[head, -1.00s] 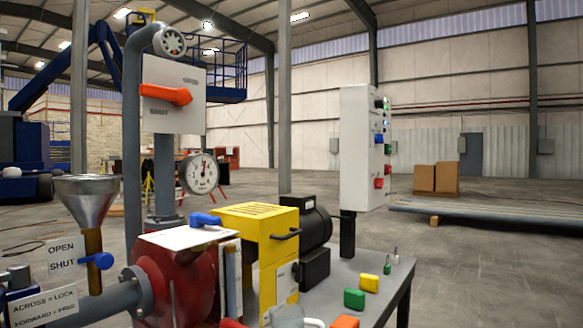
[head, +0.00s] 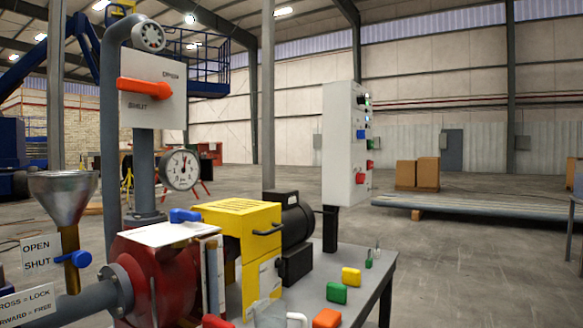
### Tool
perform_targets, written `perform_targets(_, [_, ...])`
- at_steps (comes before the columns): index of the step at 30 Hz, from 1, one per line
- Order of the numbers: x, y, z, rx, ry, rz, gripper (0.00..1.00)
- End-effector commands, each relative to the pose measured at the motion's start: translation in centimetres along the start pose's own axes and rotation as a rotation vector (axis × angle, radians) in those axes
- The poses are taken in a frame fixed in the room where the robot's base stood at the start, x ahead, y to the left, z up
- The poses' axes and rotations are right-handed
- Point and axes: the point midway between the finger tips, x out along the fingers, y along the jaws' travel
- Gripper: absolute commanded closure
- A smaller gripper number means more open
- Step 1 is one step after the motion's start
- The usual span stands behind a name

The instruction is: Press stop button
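A pale grey control box (head: 338,145) stands on a dark post at the back of the bench, its button face turned right and seen at a steep angle. A red control (head: 360,178) sits low on that face, with a smaller red one (head: 370,165) near the face's far edge. Black, green, white and blue controls sit above them. I cannot read any labels, so which control is the stop button cannot be told. My gripper is not in view.
The bench (head: 378,265) carries a red pump body (head: 160,275), a yellow guard (head: 236,218), a black motor (head: 297,222) and several coloured blocks. A funnel (head: 63,195) and gauge (head: 180,169) stand left. Open floor (head: 460,255) lies right of the bench.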

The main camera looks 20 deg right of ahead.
Motion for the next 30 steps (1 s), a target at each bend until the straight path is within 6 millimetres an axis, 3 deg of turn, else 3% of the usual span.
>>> perform_targets(2, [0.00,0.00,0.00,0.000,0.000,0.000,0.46])
perform_targets(16, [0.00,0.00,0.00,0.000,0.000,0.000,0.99])
perform_targets(30, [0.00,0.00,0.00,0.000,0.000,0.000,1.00])
